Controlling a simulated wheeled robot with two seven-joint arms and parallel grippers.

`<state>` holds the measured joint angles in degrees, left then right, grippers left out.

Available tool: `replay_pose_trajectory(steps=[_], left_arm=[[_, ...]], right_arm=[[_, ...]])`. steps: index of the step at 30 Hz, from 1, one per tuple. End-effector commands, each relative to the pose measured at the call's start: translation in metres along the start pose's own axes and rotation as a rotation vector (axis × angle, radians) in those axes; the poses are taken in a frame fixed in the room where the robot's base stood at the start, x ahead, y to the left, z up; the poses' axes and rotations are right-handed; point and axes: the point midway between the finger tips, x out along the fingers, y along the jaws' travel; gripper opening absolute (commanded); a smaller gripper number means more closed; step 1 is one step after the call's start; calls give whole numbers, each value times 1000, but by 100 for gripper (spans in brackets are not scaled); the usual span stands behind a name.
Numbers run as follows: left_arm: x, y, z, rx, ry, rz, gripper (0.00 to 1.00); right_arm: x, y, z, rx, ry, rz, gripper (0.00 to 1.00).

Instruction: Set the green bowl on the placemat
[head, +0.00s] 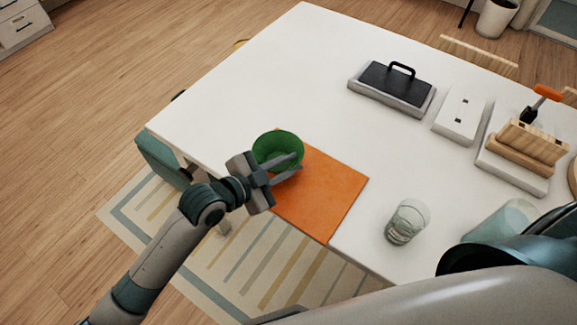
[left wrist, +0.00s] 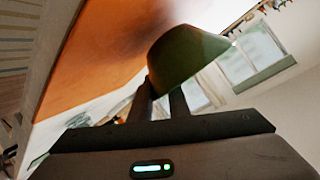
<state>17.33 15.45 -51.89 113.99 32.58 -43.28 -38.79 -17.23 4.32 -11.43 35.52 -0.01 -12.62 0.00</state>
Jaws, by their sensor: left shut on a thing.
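The green bowl (head: 277,148) is at the left gripper's fingers, over the upper left part of the orange placemat (head: 318,192) in the head view. My left gripper (head: 286,168) is shut on the bowl. In the left wrist view the bowl (left wrist: 185,58) sits between the two fingers (left wrist: 166,98), with the orange placemat (left wrist: 100,45) beside it. The fingers hide part of the bowl in the head view. I cannot tell whether the bowl touches the placemat. My right gripper is not in view.
A clear glass (head: 407,222) stands right of the placemat on the white table (head: 240,90). A dark griddle with a handle (head: 396,82), a white block (head: 460,115) and a wooden holder (head: 528,148) stand farther right. The table's far left part is clear.

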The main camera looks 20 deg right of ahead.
Motion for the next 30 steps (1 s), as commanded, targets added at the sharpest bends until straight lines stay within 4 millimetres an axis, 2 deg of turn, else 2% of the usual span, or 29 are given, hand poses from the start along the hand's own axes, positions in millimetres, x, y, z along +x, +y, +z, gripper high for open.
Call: replay_pose_trajectory(steps=[6,17,18,20,30], left_arm=[[7,9,15,-1,0,0,0],[8,10,18,1,1,0,0],[8,11,18,0,0,0,20],[8,11,18,0,0,1,34],[8,10,17,0,0,1,34]], right_arm=[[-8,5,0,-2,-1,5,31],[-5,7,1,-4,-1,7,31],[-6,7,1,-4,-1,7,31],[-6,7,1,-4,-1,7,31],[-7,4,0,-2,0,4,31]])
